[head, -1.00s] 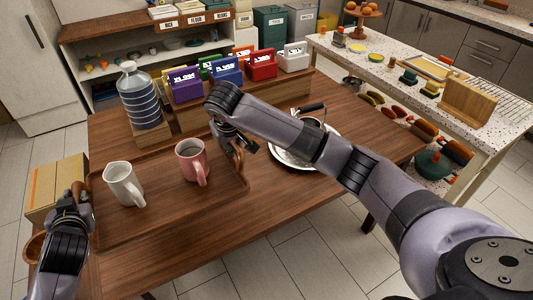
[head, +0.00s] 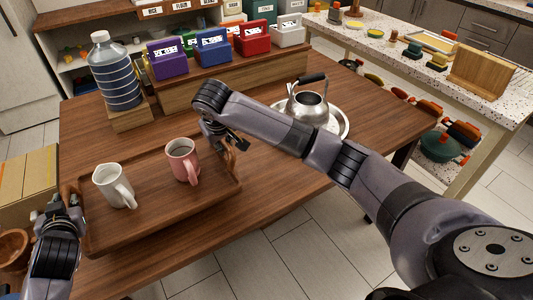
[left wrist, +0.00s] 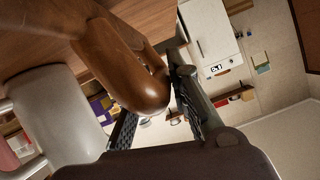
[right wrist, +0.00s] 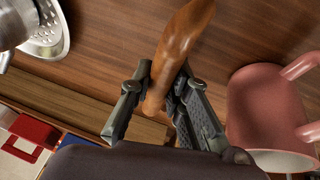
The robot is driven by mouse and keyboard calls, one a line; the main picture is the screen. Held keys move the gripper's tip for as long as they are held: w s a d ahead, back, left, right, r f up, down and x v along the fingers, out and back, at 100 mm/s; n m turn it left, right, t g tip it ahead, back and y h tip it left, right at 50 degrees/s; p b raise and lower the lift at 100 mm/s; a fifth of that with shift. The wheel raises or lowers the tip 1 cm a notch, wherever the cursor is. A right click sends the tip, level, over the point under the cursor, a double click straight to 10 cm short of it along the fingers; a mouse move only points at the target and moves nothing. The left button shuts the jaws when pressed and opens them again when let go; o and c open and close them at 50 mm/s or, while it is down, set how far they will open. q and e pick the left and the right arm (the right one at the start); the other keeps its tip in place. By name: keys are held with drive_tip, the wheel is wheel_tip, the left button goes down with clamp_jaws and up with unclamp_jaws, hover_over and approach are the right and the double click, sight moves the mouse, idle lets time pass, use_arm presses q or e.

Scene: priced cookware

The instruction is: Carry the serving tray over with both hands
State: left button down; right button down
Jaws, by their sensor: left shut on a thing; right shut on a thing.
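The brown wooden serving tray (head: 150,228) is on or just above the near left part of the table; I cannot tell if it touches. A white mug (head: 112,187) and a pink mug (head: 182,160) stand upright on it. My left gripper (head: 66,205) is shut on the tray's left handle, a rounded wooden loop in the left wrist view (left wrist: 140,75). My right gripper (head: 222,142) is shut on the right handle, which shows between the fingers in the right wrist view (right wrist: 172,60). The pink mug is beside that gripper (right wrist: 265,110).
A water bottle (head: 115,75) and a wooden rack with colored card boxes (head: 213,50) line the back. The table's front right is clear. A speckled counter (head: 400,50) stands to the right.

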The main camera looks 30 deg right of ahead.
use_arm(q)
drive_tip(key=shift+f, duration=0.3)
use_arm(e)
drive_tip(key=shift+d+f, duration=0.1)
drive_tip(key=shift+f, duration=0.25)
use_arm(q)
drive_tip(key=shift+f+b, duration=0.15)
drive_tip(key=shift+b, duration=0.15)
use_arm(e)
drive_tip(key=shift+f, duration=0.15)
